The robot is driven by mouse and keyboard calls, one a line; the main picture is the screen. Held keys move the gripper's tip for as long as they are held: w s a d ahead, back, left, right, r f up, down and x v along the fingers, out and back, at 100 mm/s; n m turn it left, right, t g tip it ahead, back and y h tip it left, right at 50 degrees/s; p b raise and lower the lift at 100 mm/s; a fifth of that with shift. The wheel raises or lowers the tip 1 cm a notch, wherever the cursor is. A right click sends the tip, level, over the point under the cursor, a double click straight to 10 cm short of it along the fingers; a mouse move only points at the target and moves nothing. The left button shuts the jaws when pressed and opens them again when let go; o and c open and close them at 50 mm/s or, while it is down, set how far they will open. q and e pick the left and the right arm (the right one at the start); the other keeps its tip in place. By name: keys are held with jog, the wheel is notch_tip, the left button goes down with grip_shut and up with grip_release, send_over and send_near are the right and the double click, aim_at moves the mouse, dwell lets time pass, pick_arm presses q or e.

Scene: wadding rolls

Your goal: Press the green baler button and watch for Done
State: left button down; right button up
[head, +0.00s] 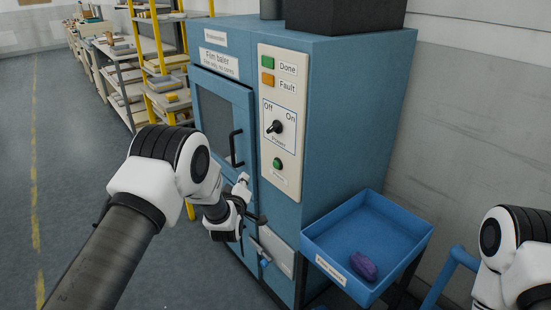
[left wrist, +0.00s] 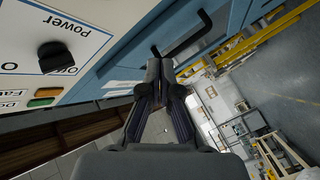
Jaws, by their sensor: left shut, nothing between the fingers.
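The blue film baler (head: 345,110) stands ahead with a pale control panel (head: 291,95) on its front. The green button (head: 278,163) is low on that panel, below the Power switch (head: 275,127). The green Done lamp (head: 268,62) sits above the orange Fault lamp (head: 268,79); I cannot tell whether either is lit. My left gripper (head: 260,219) is shut and empty, below and left of the button and apart from it. In the left wrist view, the closed fingers (left wrist: 158,68) show near the door handle (left wrist: 187,36). My right gripper is out of view.
A black door handle (head: 235,148) sticks out left of the panel. A blue tray (head: 320,243) holding a purple item (head: 363,266) stands at the baler's right front. Yellow-framed shelves (head: 160,60) stand at the back left. The floor at left is open.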

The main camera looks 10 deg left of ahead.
aim_at(277, 164)
pick_arm(q)
jog(key=w+d+b, duration=0.4)
jog(key=w+d, duration=0.1)
jog(key=w, duration=0.2)
jog(key=shift+d, duration=0.25)
dwell(1.5)
jog(key=shift+w+d+b, duration=0.25)
jog(key=shift+b, duration=0.05)
